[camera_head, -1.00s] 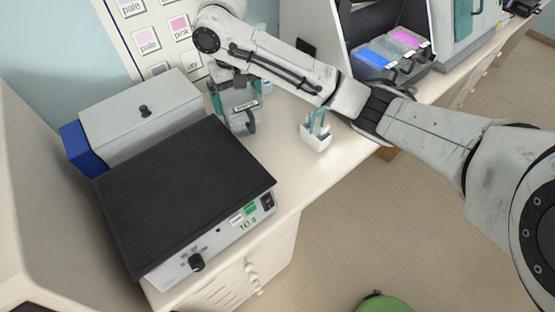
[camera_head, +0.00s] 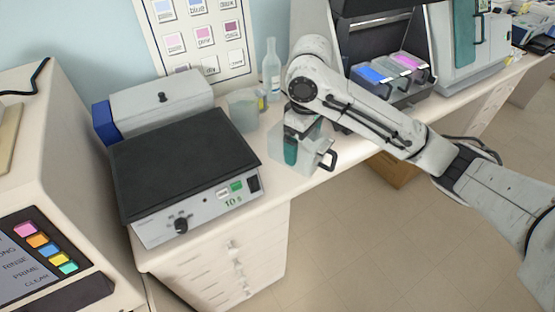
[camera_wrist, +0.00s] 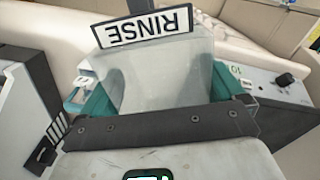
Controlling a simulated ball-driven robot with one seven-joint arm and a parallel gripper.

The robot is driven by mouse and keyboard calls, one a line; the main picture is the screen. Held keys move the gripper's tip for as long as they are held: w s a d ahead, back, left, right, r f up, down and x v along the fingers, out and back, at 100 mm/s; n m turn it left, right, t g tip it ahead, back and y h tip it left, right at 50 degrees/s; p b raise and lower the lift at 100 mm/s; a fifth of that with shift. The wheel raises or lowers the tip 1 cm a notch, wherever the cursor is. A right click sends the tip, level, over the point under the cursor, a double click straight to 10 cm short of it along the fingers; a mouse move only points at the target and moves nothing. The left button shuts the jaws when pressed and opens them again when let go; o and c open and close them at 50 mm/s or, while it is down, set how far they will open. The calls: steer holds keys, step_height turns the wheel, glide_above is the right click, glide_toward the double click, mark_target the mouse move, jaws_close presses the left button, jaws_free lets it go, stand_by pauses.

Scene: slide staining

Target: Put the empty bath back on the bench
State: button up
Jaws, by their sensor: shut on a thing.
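My gripper (camera_head: 300,143) is shut on a pale, see-through bath (camera_head: 312,160) with a black handle at its right side. The bath looks upright over the front part of the bench (camera_head: 277,181); I cannot tell whether it touches the top. In the wrist view the bath (camera_wrist: 160,75) sits between my gripper's teal fingers (camera_wrist: 160,98), and its RINSE label reads upside down. No coloured liquid shows in it. My gripper and wrist hide part of the bath in the head view.
A hotplate (camera_head: 185,160) and a grey box (camera_head: 160,105) stand to the left. A clear beaker (camera_head: 243,112) and a bottle (camera_head: 271,70) stand behind. Blue and pink baths (camera_head: 390,75) sit in a dark-backed station to the right. The floor lies beyond the front edge.

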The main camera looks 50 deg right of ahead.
steer(key=w+d+f+b, duration=0.1)
steer(key=w+f, duration=0.2)
steer(key=w, duration=0.1)
steer(key=w+d+f+b, duration=0.1)
steer(key=w+f+b, duration=0.1)
steer(key=w+f, duration=0.1)
steer(key=w+d+f+b, duration=0.1)
steer(key=w+f, duration=0.2)
steer(key=w, duration=0.2)
steer(key=shift+d+f+b, duration=0.1)
steer(key=shift+d+b, duration=0.2)
steer(key=shift+b, duration=0.1)
steer(key=shift+w+f+p, duration=0.15)
steer(key=shift+f+p, duration=0.1)
steer(key=shift+f, duration=0.65)
steer(key=shift+w+f+p, duration=0.1)
steer(key=shift+f+p, duration=0.1)
steer(key=shift+f, duration=0.65)
steer(key=shift+f, duration=0.1)
steer(key=o, duration=1.3)
step_height(320, 180, up, 12)
steer(key=shift+r+p, duration=0.15)
steer(key=shift+p, duration=0.25)
